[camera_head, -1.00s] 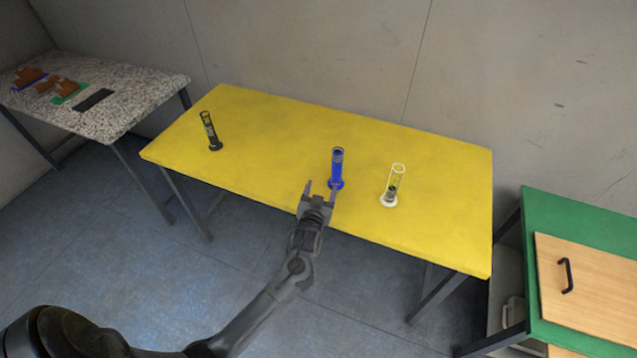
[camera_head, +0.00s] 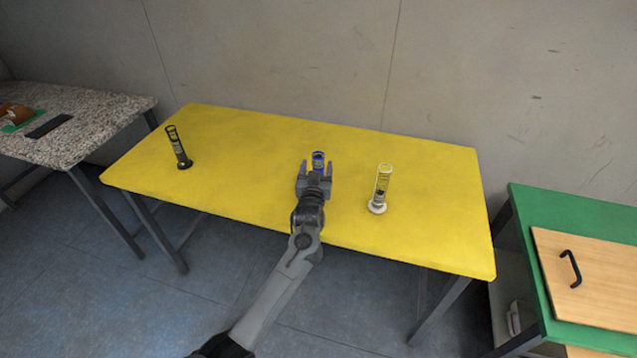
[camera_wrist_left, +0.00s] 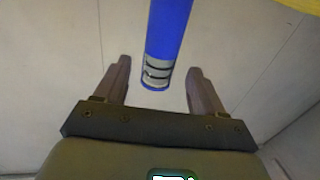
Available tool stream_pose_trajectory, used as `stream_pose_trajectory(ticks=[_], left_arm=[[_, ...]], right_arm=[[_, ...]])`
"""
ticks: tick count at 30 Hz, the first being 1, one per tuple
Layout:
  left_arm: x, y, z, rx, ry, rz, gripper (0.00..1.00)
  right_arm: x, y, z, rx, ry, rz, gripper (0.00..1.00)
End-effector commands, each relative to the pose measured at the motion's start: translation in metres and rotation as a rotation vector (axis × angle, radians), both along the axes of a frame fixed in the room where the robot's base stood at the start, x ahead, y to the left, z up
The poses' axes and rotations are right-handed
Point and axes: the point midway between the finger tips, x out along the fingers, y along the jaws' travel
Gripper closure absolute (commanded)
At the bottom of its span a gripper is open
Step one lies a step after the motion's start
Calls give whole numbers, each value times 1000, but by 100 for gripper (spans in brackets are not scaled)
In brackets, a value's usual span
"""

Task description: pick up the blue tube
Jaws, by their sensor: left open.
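The blue tube (camera_head: 318,158) stands on the yellow table (camera_head: 240,190); in the head view only its top shows, the rest hidden behind my left gripper. My left gripper (camera_head: 315,172) is open, with one finger on each side of the tube in the head view. In the left wrist view the tube (camera_wrist_left: 166,45) reaches down between the two open fingers (camera_wrist_left: 158,85), its grey banded end level with them. Gaps show on both sides of it, so the fingers look apart from it. My right gripper is not in view.
A clear tube with a white base (camera_head: 380,190) stands close to the right of my left gripper. A black tube (camera_head: 179,148) stands at the table's left. A speckled table (camera_head: 100,120) is at left, a green cabinet (camera_head: 575,205) at right.

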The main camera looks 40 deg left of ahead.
Motion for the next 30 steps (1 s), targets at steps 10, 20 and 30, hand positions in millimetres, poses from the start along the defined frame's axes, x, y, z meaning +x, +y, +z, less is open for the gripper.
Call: stream_pose_trajectory(ticks=[10,20,30], left_arm=[[30,16,3,0,0,0,31],[46,26,4,0,0,-1,31],[46,26,4,-1,1,-1,57]], right_arm=[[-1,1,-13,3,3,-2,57],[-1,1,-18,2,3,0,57],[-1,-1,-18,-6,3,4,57]])
